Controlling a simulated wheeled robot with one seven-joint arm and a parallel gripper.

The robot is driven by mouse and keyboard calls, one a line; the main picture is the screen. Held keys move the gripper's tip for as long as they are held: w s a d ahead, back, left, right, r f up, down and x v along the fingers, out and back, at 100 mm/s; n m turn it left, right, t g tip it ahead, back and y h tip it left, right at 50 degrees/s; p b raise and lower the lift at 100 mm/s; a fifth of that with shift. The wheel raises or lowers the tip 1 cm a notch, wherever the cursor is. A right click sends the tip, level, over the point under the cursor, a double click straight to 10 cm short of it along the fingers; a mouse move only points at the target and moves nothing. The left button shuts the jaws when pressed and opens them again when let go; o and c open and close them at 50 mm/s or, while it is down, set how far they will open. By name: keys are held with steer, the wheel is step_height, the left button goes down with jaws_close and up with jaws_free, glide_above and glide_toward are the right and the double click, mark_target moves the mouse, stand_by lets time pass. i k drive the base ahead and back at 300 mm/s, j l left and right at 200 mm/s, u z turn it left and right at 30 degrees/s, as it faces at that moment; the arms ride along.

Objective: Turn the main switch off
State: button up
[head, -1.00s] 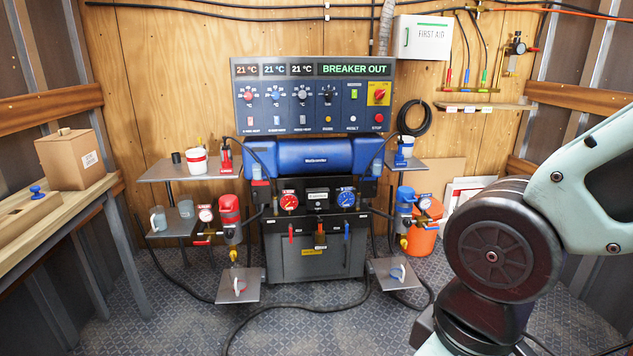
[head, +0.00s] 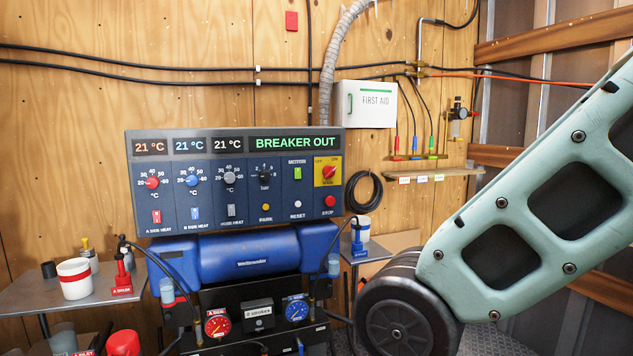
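The main switch (head: 328,171) is a red rotary knob on a yellow plate at the upper right of the control panel (head: 228,218). The plate has OFF and ON lettering at its top, and the knob's pointer appears to lean to the upper right, toward ON. The panel's display (head: 295,143) reads BREAKER OUT in green. My gripper is not in view. My pale green arm link and dark joint fill the right side, right of the panel and apart from the switch in the picture.
Below the switch is a red STOP button (head: 330,201). A blue machine (head: 250,256) with gauges stands under the panel. A first aid box (head: 365,104) and a small shelf (head: 425,173) are on the wall to the right. A side shelf (head: 35,293) holds a white tub (head: 75,279).

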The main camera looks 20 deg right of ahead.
mark_target(328, 171)
steer(key=i, duration=1.7)
